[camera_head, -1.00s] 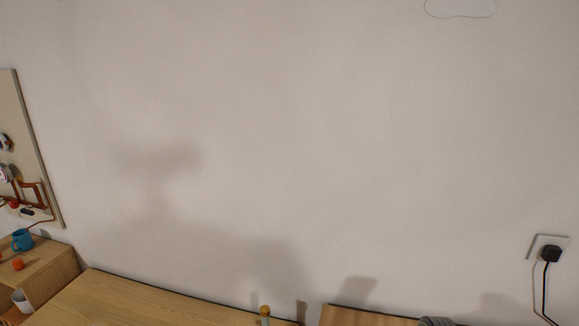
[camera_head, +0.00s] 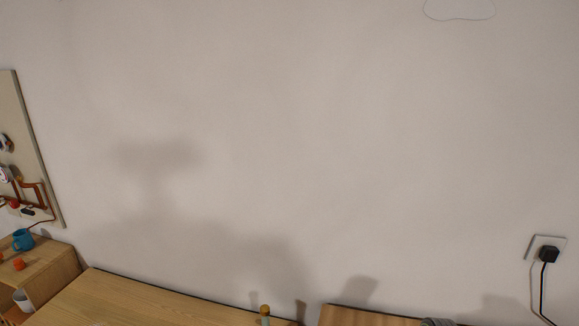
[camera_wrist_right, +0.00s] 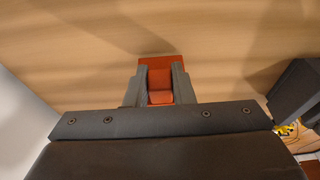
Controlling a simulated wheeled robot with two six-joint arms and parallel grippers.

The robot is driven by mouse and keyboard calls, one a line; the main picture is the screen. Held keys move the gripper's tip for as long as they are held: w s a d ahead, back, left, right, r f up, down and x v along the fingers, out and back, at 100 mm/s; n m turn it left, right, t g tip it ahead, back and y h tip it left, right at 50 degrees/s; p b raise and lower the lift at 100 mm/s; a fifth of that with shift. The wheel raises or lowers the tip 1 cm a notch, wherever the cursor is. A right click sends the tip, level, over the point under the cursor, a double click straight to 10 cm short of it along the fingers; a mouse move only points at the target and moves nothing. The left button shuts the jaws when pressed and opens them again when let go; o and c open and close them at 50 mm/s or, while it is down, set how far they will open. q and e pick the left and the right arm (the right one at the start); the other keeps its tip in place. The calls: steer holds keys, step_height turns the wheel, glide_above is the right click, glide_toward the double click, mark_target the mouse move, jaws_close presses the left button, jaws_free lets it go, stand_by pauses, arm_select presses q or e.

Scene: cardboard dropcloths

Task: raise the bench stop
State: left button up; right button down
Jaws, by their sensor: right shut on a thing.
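In the right wrist view my right gripper (camera_wrist_right: 159,84) is shut on an orange-red block (camera_wrist_right: 160,66), which I take to be the bench stop. The block sits between the two dark fingers, against a light wooden surface (camera_wrist_right: 80,45). Whether the block stands clear of the wood cannot be told. In the head view neither gripper shows. The head view shows mostly bare wall, with the far edge of a wooden bench top (camera_head: 140,300) at the bottom.
A blue mug (camera_head: 22,239) stands on a wooden cabinet (camera_head: 55,266) at left. A black plug (camera_head: 549,255) sits in the wall socket.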

steer(key=shift+s+d+f+p, duration=0.2)
steer(key=shift+d+p, duration=0.15)
steer(key=shift+d, duration=0.2)
steer(key=c, duration=1.2)
jaws_free()
steer(key=shift+o, duration=0.2)
steer(key=shift+w+a, duration=0.1)
step_height(320, 180, up, 7)
steer(key=p, duration=0.7)
